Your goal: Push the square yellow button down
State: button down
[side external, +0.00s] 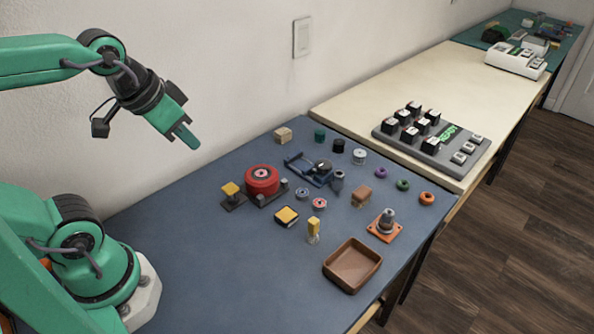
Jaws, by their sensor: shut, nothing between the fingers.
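A square yellow cap (231,189) stands raised on a dark flat base at the left of the group of parts, and looks like the square yellow button. A second square yellow-topped piece (287,215) with dark sides lies low on the blue mat, to its right and nearer the camera. I cannot tell for certain which of the two is the button. My gripper (188,139) is shut and empty. It hangs in the air at upper left, pointing down and to the right, well above the mat and apart from both yellow pieces.
A red round part (262,180) stands close to the raised yellow cap. A narrow upright yellow piece (314,228), a brown tray (352,265) and an orange-based post (386,225) lie to the right. The blue mat (200,275) is clear at front left.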

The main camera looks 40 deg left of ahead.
jog(key=w, duration=0.1)
jog(key=m+g, duration=0.5)
jog(key=m, duration=0.3)
send_over(229, 188)
notch_tip(229, 188, down, 11)
jog(key=shift+s+a+f, duration=0.2)
jog(key=shift+s+a, duration=0.05)
jog(key=shift+a, duration=0.05)
jog(key=shift+f, duration=0.15)
jog(key=shift+w+d+f, duration=0.15)
jog(key=shift+f, duration=1.5)
jog(key=shift+w+d+f, duration=0.1)
jog(key=shift+f, duration=1.55)
jog(key=shift+f, duration=0.1)
jog(key=shift+f, duration=1)
jog(key=shift+s+a+r, duration=0.3)
jog(key=shift+s+a, duration=0.2)
jog(key=shift+s, duration=0.1)
jog(key=shift+s+a+r, duration=0.3)
jog(key=shift+s+a, duration=0.2)
jog(key=shift+s, duration=0.05)
